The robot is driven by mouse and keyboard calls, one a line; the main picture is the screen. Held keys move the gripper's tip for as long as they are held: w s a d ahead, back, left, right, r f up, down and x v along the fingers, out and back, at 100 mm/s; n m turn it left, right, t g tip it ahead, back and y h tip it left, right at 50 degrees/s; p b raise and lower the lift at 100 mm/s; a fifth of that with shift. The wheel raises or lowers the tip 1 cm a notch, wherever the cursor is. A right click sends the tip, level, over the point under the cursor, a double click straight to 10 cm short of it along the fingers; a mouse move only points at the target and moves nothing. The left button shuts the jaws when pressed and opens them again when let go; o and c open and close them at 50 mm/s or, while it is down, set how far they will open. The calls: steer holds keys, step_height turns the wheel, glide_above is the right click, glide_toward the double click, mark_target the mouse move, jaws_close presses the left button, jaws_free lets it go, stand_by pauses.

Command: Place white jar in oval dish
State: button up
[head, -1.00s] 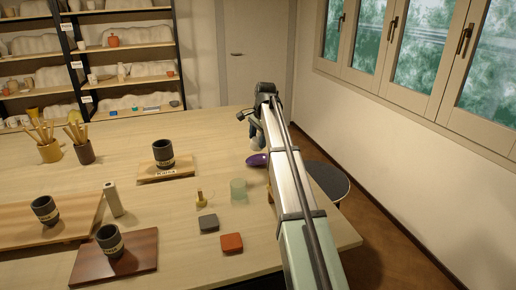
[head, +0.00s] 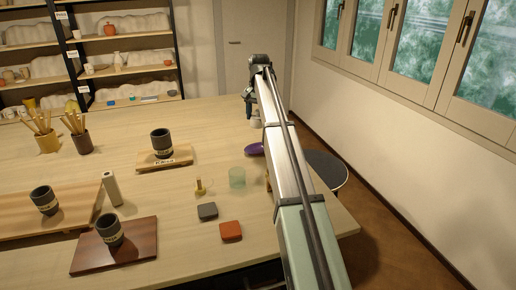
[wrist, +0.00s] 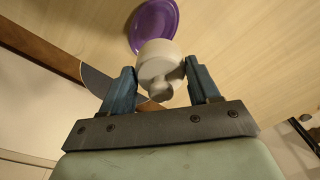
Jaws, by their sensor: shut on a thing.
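The white jar (wrist: 157,66) is between the two blue fingers of my gripper (wrist: 159,80) in the wrist view, and the gripper is shut on it. In the head view the jar (head: 256,122) shows as a small pale shape under my gripper (head: 252,113), at the far right part of the table. The purple oval dish (head: 253,149) lies on the table nearer the camera than the jar, partly behind my arm. In the wrist view the dish (wrist: 153,22) appears just beyond the jar, which overlaps its edge. The dish looks empty where visible.
A pale green translucent cup (head: 237,178) and a small brass-coloured item (head: 200,187) stand near the dish. A grey block (head: 207,211) and an orange block (head: 231,231) lie closer. A dark cup (head: 161,143) stands on a board to the left. A round dark stool (head: 327,169) is beyond the right edge.

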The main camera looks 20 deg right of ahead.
steer(key=n, duration=0.5)
steer(key=shift+s+d, duration=0.1)
steer(key=shift+s, duration=0.2)
glide_above(258, 151)
steer(key=shift+d+f, duration=0.1)
steer(key=shift+f, duration=4.9)
steer(key=shift+f, duration=0.3)
steer(key=o, duration=1.4)
steer(key=r, duration=0.8)
steer(key=s+r, duration=0.1)
steer(key=r, duration=0.3)
steer(key=shift+r, duration=0.25)
